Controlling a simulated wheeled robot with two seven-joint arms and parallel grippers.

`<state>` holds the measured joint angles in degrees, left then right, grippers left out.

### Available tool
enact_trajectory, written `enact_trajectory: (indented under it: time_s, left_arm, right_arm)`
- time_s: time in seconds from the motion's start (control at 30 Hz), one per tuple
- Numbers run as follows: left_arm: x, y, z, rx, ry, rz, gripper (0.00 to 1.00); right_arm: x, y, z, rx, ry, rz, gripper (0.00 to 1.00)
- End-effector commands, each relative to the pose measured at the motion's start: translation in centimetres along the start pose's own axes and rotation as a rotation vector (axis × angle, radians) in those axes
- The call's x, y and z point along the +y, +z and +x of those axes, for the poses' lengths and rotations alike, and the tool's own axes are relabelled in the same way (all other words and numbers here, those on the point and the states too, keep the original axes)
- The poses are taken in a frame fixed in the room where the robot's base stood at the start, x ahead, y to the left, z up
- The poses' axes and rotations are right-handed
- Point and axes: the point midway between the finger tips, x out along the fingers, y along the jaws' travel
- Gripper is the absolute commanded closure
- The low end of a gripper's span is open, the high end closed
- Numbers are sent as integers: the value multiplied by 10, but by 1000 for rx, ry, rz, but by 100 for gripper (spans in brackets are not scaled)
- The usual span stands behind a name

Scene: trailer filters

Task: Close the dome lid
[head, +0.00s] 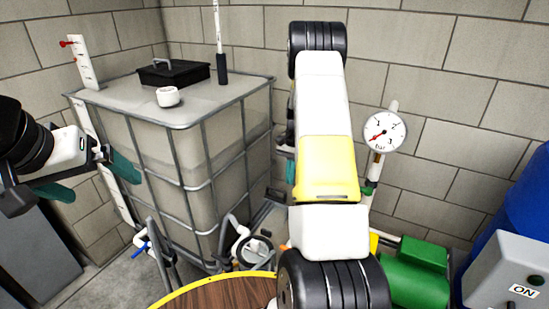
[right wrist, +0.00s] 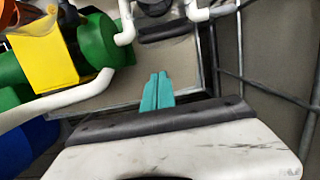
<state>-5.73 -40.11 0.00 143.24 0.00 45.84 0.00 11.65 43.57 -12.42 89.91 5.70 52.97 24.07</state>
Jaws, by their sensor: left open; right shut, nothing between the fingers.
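A round, clear-looking housing with a grey rim (head: 254,250) stands low in front of the caged tank. It may be the dome lid's housing, but it is small and partly hidden, so I cannot tell its lid state. My left gripper (head: 105,186) is open and empty at the left, in front of the tank's left side. My right gripper (right wrist: 157,92) is shut with its teal fingers together and nothing between them. In the head view my right arm hides most of it; only a teal bit (head: 290,171) shows, above and right of the housing.
A caged tank (head: 165,150) carries a black handled box (head: 174,73) and a white cap (head: 167,97). A gauge (head: 384,132) is right of my arm. A green pump (head: 415,275) and blue barrel (head: 520,205) are at right. A round wooden top (head: 225,295) is in front.

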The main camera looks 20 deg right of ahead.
Motion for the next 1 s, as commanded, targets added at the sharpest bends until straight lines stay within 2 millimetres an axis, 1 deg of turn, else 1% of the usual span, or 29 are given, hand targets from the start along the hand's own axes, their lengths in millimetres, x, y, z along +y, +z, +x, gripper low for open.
enact_trajectory:
  time_s: [0.03, 0.13, 0.23, 0.4, 0.53, 1.0]
  left_arm:
    - [0, 0, 0, 0, 0, 0, 0]
    - [0, 0, 0, 0, 0, 0, 0]
    - [0, 0, 0, -1, 0, 0, 0]
    - [0, 0, 0, 0, 0, 0, 0]
    - [0, 0, 0, 0, 0, 0, 0]
    - [0, 0, 0, 0, 0, 0, 0]
  right_arm:
    - [0, 1, 12, -3, 2, 1, 100]
    - [0, 1, 32, -3, 1, 1, 100]
    - [-1, 17, 22, 2, -2, -2, 100]
    - [0, 33, 17, 0, -1, -1, 100]
    - [0, 38, 16, 0, 0, -1, 100]
    - [-1, 41, 14, 16, -1, -3, 100]
